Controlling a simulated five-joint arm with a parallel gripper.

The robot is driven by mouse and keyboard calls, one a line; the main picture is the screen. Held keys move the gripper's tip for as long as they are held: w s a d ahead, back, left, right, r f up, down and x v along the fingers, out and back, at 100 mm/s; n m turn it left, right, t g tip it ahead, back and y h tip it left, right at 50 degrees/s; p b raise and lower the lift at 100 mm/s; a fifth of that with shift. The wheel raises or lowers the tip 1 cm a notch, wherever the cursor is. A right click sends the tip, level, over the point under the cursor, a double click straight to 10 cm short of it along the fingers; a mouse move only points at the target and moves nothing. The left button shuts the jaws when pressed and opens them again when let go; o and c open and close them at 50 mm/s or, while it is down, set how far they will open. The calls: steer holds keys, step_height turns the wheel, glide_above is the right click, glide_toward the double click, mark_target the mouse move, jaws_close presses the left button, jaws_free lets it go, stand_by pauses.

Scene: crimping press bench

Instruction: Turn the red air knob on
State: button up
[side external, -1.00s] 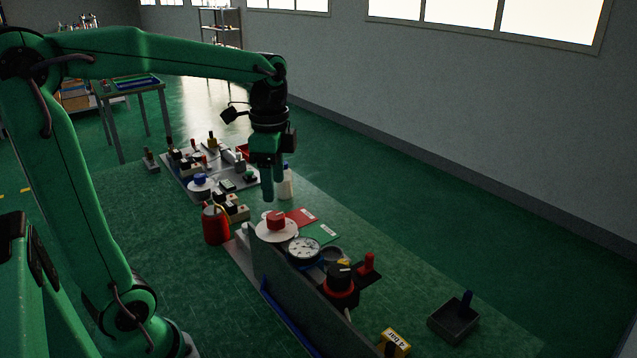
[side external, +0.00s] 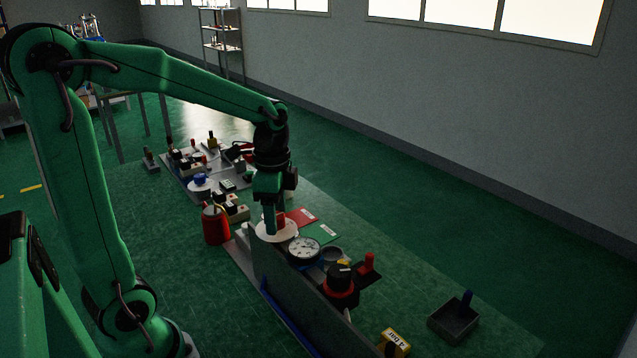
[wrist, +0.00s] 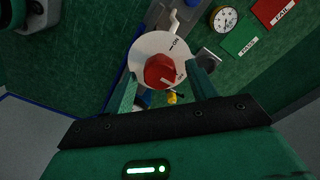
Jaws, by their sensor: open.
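The red air knob (wrist: 160,71) sits on a round white dial plate (wrist: 139,46) marked ON at the upper right and OFF at the lower right. The knob's marked end appears to face the OFF side. In the side external view the red knob (side external: 281,219) is partly hidden behind my fingers, above the white plate (side external: 289,234). My gripper (side external: 271,229) points down over the plate with its fingers at knob height. In the wrist view my open gripper (wrist: 163,78) has one finger on each side of the knob. I cannot tell whether either finger touches it.
A pressure gauge (side external: 304,249) and a black knob with a red collar (side external: 340,277) stand close on the panel's near side. A red canister (side external: 215,225) is to the left. Red FAIL (side external: 301,216) and green PASS (side external: 322,234) cards lie behind.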

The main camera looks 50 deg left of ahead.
steer(key=shift+f, duration=0.15)
steer(key=c, duration=1)
steer(key=shift+n, duration=0.4)
steer(key=n, duration=0.8)
steer(key=shift+n, duration=0.4)
steer(key=n, duration=0.4)
steer(key=shift+a+n, duration=0.1)
steer(key=shift+n, duration=2.1)
